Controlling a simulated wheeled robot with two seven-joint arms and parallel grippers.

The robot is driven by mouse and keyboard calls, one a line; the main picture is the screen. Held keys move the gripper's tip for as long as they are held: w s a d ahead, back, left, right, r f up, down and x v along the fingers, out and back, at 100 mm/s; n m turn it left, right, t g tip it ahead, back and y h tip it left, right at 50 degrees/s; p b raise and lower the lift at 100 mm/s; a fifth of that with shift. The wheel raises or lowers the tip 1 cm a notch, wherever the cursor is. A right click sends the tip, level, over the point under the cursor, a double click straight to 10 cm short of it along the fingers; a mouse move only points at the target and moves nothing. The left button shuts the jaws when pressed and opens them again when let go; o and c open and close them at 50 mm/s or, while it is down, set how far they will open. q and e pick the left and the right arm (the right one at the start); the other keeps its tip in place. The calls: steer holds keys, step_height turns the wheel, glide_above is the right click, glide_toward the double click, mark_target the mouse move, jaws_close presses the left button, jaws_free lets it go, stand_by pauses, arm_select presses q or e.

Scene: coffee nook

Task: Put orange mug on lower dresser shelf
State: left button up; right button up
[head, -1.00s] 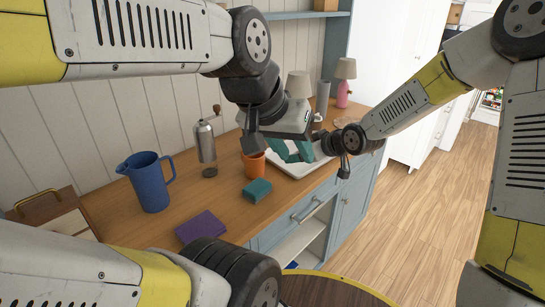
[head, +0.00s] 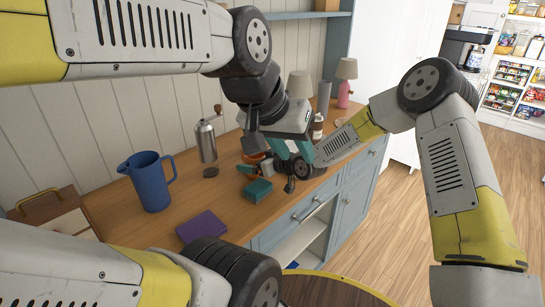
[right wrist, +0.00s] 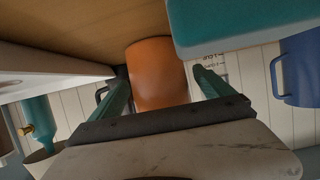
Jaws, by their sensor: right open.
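The orange mug (head: 252,158) stands on the wooden counter, mostly hidden behind my right gripper (head: 254,168) in the head view. In the right wrist view the mug (right wrist: 157,75) lies between the two spread teal fingers of my right gripper (right wrist: 160,82), with a gap on the right side. My left gripper (head: 290,146) hangs over the counter just to the right of the mug, partly hidden by my right arm; its finger opening is not clear. The lower dresser shelf (head: 299,246) is a pale open compartment under the counter's front drawer.
A teal box (head: 258,190) sits close beside the mug, and shows large in the right wrist view (right wrist: 240,25). A purple item (head: 201,226), blue pitcher (head: 150,184) and metal grinder (head: 206,143) stand to the left.

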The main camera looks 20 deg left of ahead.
steer(key=shift+w+a+f, duration=0.1)
steer(key=shift+a+f, duration=0.05)
steer(key=shift+a, duration=0.05)
steer(key=c, duration=1.9)
steer(key=shift+c, duration=0.2)
steer(key=shift+r, duration=0.2)
